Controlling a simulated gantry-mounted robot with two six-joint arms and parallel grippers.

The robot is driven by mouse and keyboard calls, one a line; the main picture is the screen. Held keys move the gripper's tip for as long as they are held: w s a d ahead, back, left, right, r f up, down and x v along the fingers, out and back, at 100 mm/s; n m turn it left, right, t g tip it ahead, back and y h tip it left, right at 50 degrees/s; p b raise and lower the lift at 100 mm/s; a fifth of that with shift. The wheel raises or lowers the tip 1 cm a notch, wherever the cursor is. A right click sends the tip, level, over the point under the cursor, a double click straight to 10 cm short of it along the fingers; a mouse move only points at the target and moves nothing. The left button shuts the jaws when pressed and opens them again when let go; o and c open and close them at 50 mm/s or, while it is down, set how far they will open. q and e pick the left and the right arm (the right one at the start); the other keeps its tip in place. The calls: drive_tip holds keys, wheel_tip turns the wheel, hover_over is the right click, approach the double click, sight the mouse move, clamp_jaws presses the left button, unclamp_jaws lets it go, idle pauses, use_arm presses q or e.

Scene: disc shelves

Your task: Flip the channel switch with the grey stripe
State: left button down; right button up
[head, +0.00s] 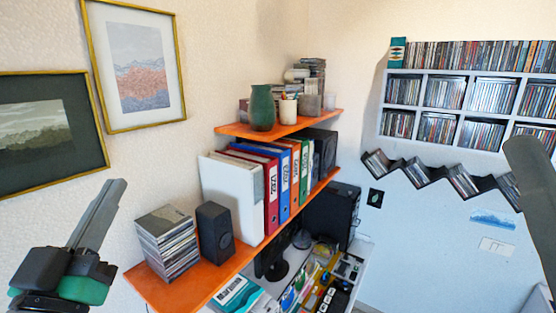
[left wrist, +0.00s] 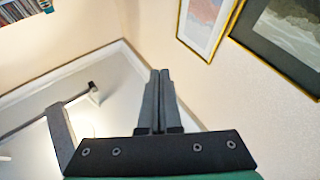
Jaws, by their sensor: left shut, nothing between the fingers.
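I cannot make out a channel switch with a grey stripe in either view. On the desk under the shelves, a dark device with light keys or pads (head: 332,299) shows partly at the bottom of the head view, too small to read. My left gripper (head: 118,186) is at the lower left of the head view, pointing up, in front of the wall and well away from the desk. In the left wrist view its fingers (left wrist: 159,75) are together with nothing between them. My right gripper is not seen; only a grey arm part shows at the right edge.
An orange shelf (head: 172,289) holds a CD stack (head: 166,243), a speaker (head: 215,230) and several binders (head: 284,180). A higher orange shelf (head: 231,131) holds a green vase (head: 262,108). CD racks (head: 382,120) and a white wall plate (head: 496,246) are at right. Framed pictures (head: 138,65) hang left.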

use_arm(q)
drive_tip(key=s+d+r+m+t+h+p, duration=0.1)
drive_tip(key=s+d+r+m+t+h, duration=0.1)
drive_tip(key=s+r, duration=0.8)
drive_tip(key=s+d+t+h, duration=0.1)
drive_tip(key=s+d+t, duration=0.1)
drive_tip(key=shift+s+d+r, duration=0.25)
drive_tip(key=shift+s+r, duration=0.1)
